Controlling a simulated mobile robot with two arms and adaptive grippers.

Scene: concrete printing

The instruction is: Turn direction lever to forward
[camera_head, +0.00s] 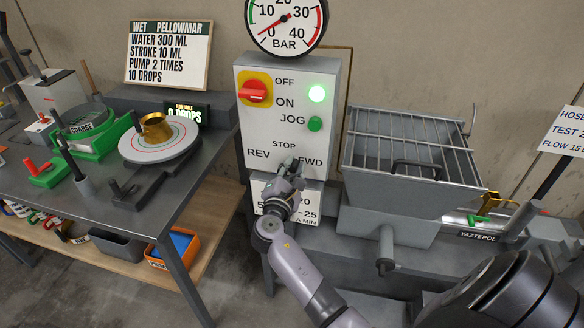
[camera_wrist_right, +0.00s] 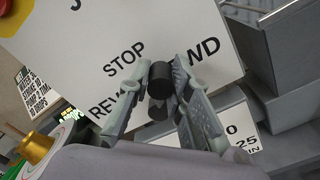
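The direction lever shows in the right wrist view as a short black knob (camera_wrist_right: 160,80) on the white control box (camera_head: 327,160). It stands below the STOP label, between REV (camera_head: 258,153) and FWD (camera_head: 311,161). Its exact setting is hard to tell. My right gripper (camera_head: 291,168) is at the lever in the head view and hides most of it there. In the right wrist view the fingers (camera_wrist_right: 159,72) lie on both sides of the knob, very close to it. Whether both touch it is unclear. One finger partly covers the FWD label. My left gripper is not in view.
Above the lever are the red ON/OFF switch (camera_head: 254,91), a lit green lamp (camera_head: 318,93) and the green JOG button (camera_head: 315,124). A grated grey hopper (camera_head: 405,190) stands close on the right. A workbench (camera_head: 204,168) with a round turntable (camera_head: 150,154) is at left.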

